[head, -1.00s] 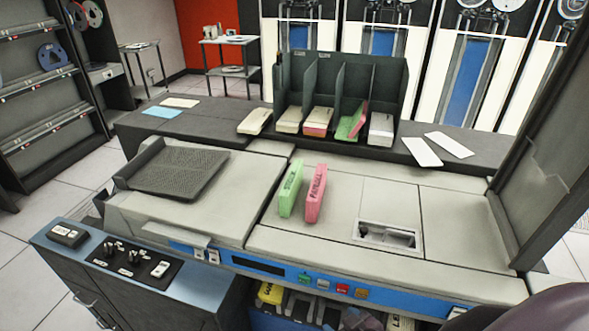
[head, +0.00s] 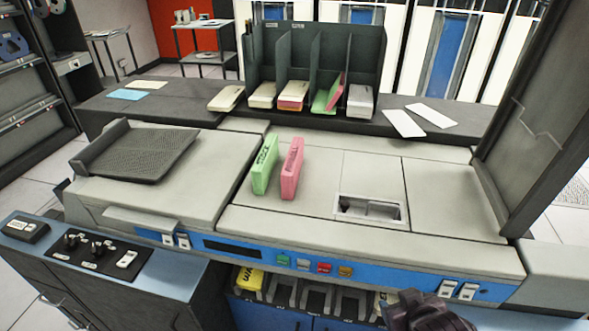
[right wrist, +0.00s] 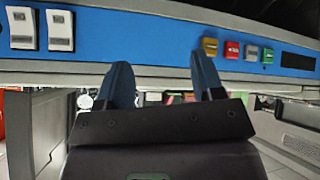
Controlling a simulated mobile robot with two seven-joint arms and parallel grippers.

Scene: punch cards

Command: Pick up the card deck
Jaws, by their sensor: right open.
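A green card deck (head: 265,165) and a pink card deck (head: 292,168) stand on edge side by side on the light grey machine top (head: 325,205). More decks sit in the dark sorting rack (head: 313,58) behind, among them a green one (head: 326,97) with a pink one leaning in the same slot. A pale deck (head: 226,98) lies left of the rack. My right gripper (head: 425,312) shows only partly at the bottom right of the head view, in front of the machine and well away from the decks. In the right wrist view its two fingers (right wrist: 163,82) are apart with nothing between them.
The machine's blue front panel (head: 420,284) carries coloured buttons and white switches; it also shows close in the right wrist view (right wrist: 130,45). A tall dark panel (head: 530,130) rises at the right. White cards (head: 430,115) lie on the back ledge. The machine top around the decks is clear.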

